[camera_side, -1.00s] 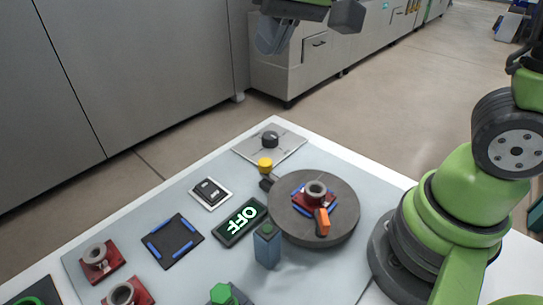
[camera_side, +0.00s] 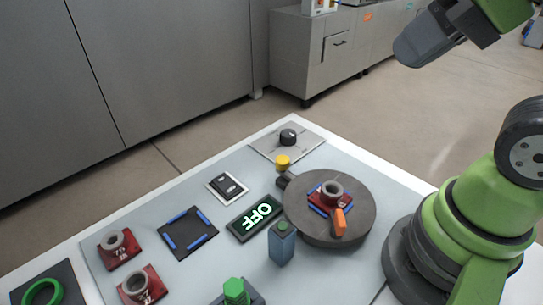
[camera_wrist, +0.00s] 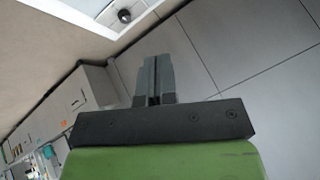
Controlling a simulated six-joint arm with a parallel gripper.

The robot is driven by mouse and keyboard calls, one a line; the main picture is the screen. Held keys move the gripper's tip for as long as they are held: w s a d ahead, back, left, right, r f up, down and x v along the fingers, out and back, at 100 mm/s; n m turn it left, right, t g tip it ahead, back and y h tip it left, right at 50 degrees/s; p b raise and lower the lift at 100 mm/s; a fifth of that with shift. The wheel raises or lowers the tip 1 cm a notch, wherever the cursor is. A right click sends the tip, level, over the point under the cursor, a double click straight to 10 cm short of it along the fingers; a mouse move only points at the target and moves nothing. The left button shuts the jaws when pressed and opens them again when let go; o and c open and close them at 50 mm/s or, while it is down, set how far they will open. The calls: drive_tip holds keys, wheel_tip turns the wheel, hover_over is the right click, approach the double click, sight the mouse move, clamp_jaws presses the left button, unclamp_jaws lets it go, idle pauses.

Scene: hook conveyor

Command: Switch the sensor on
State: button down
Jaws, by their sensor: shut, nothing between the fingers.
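A dark display (camera_side: 255,218) on the table reads OFF in lit letters. A black rocker switch (camera_side: 228,186) on a white plate lies just behind it. A black knob (camera_side: 288,137) sits on a grey metal plate at the table's back corner. It is not clear which part is the sensor; a yellow-capped piece (camera_side: 283,162) stands beside the round turntable (camera_side: 362,222). My gripper (camera_side: 408,52) is high above and beyond the table's back right edge, touching nothing. In the wrist view its fingers (camera_wrist: 154,80) are together and empty.
A blue-grey box (camera_side: 282,245) with a green top stands before the turntable, which carries a red part (camera_side: 331,196) and an orange lever (camera_side: 339,224). Red ringed parts (camera_side: 119,250), a dark square fixture (camera_side: 188,233) and a green hexagonal piece (camera_side: 234,288) are at left and front.

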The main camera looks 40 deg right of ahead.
drive_tip(key=shift+w, duration=0.1)
drive_tip(key=n+g+h, duration=0.2)
drive_tip(key=n+g, duration=0.2)
drive_tip(key=g, duration=0.1)
hover_over(219, 178)
drive_tip(key=s, duration=0.3)
wheel_tip(219, 178, down, 15)
drive_tip(key=shift+w, duration=0.2)
drive_tip(key=shift+r, duration=0.1)
drive_tip(key=f, duration=0.4)
drive_tip(key=w+f, duration=0.1)
drive_tip(key=f, duration=0.4)
drive_tip(key=w+f, duration=0.1)
drive_tip(key=f, duration=0.4)
drive_tip(key=shift+w, duration=0.1)
